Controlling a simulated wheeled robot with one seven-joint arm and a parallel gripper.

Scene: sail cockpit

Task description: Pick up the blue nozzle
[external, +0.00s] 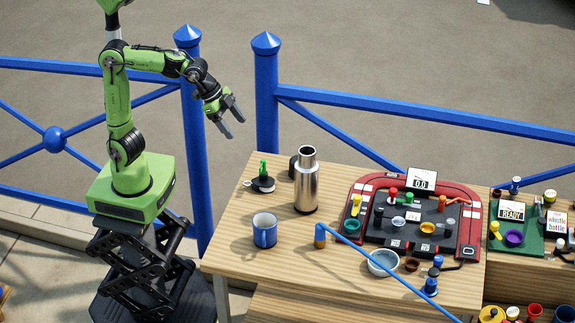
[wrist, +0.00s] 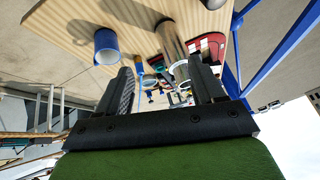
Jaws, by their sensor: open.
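A thin blue tube (external: 385,262) with a brown end piece (external: 320,237) arches over the front of the wooden table. A small blue upright piece (external: 432,283) stands near the table's front right. I cannot tell for certain which of these is the blue nozzle. My gripper (external: 234,126) is open and empty, in the air to the left of and above the table, well away from both. In the wrist view my open gripper (wrist: 161,66) has its two dark fingers apart, with small, distant table items showing between them.
A blue mug (external: 265,230), a steel flask (external: 306,182) and a white bowl (external: 383,262) stand on the table (external: 240,215). A red-framed panel (external: 470,215) with several coloured knobs lies to the right. A blue railing (external: 430,112) runs behind.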

